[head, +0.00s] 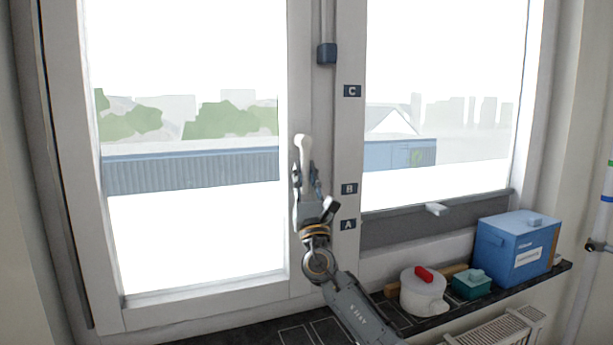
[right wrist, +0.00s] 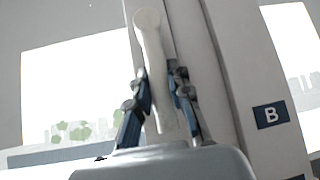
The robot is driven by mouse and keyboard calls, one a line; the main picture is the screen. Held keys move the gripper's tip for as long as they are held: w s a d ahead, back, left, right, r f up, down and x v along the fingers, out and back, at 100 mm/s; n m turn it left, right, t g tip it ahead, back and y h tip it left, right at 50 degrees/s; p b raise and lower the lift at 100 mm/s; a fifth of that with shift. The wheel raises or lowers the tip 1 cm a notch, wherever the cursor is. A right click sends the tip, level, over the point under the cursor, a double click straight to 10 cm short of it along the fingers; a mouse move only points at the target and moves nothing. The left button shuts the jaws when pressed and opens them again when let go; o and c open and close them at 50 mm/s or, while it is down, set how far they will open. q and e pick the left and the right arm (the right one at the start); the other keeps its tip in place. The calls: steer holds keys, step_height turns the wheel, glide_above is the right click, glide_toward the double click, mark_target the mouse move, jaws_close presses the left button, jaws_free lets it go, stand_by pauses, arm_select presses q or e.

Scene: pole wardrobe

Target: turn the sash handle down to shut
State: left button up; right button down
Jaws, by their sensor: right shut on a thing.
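The sash handle (head: 303,148) is a pale lever on the frame post between the two window panes. Its rounded end points up in the head view. In the right wrist view the handle (right wrist: 150,50) runs between my fingers, its rounded end beyond them. My right gripper (head: 305,172) is shut on the handle, one finger on each side of it; it also shows in the right wrist view (right wrist: 160,95). The handle's lower part is hidden by the gripper. My left gripper is not in view.
Labels C (head: 352,91), B (head: 349,189) and A (head: 348,225) mark the post. A sill (head: 445,317) at lower right bears a blue box (head: 510,250), a white pot with a red knob (head: 423,293) and a teal box (head: 471,286). A radiator (head: 500,328) stands below.

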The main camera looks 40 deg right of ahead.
steer(key=shift+s+d+r, duration=0.15)
steer(key=shift+d+r, duration=0.05)
steer(key=shift+r, duration=0.2)
steer(key=c, duration=1.5)
jaws_free()
steer(key=o, duration=0.3)
steer(key=shift+f, duration=0.2)
steer(key=shift+a, duration=0.1)
steer(key=v, duration=1.2)
steer(key=shift+f, duration=0.15)
